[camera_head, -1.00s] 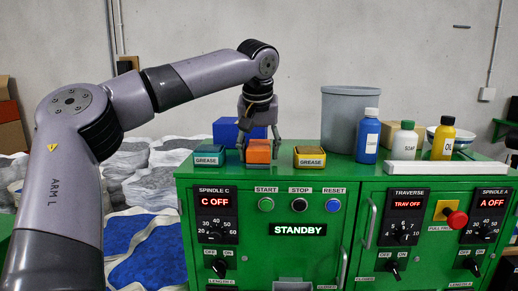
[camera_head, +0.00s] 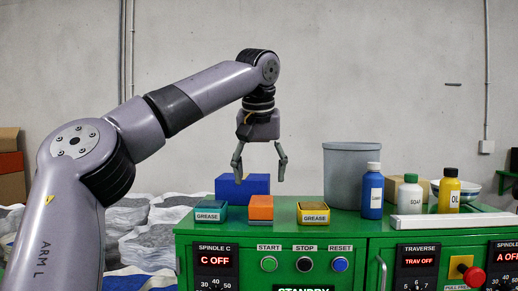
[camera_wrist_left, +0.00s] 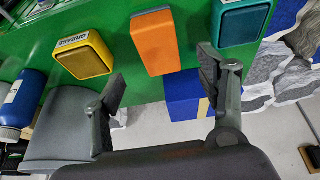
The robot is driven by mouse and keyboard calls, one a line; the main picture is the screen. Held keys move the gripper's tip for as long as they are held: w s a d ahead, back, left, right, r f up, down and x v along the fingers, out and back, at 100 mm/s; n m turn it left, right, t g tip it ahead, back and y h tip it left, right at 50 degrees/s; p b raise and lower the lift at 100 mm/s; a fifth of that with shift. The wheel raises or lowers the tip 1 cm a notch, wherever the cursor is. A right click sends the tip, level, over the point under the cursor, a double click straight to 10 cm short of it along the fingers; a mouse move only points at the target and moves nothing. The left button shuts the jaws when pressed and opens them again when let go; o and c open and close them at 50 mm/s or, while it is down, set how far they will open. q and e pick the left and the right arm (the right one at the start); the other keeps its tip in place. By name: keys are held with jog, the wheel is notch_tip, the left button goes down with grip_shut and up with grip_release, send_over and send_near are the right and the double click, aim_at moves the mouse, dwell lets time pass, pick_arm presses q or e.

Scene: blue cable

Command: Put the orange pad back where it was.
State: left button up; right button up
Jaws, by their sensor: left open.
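The orange pad (camera_head: 261,208) lies on the green machine's top, between a teal grease box (camera_head: 210,214) on its left and a yellow grease box (camera_head: 313,214) on its right. My left gripper (camera_head: 259,178) is open and empty, above and apart from the pad. In the left wrist view the orange pad (camera_wrist_left: 156,41) lies beyond the gap between the open fingers (camera_wrist_left: 165,95), with the yellow box (camera_wrist_left: 82,53) and teal box (camera_wrist_left: 242,22) on either side. My right gripper is not in view.
A blue box (camera_head: 242,187) stands behind the pad. A grey bin (camera_head: 350,172), a blue bottle (camera_head: 372,192), a white soap bottle (camera_head: 409,195) and a yellow oil bottle (camera_head: 448,191) stand to the right, behind a white bar (camera_head: 434,227). The machine's front has buttons and dials.

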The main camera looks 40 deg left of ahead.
pick_arm(q)
jog(key=p+v, duration=0.1)
jog(key=v, duration=0.7)
jog(key=shift+p, duration=0.3)
jog(key=shift+a, duration=0.1)
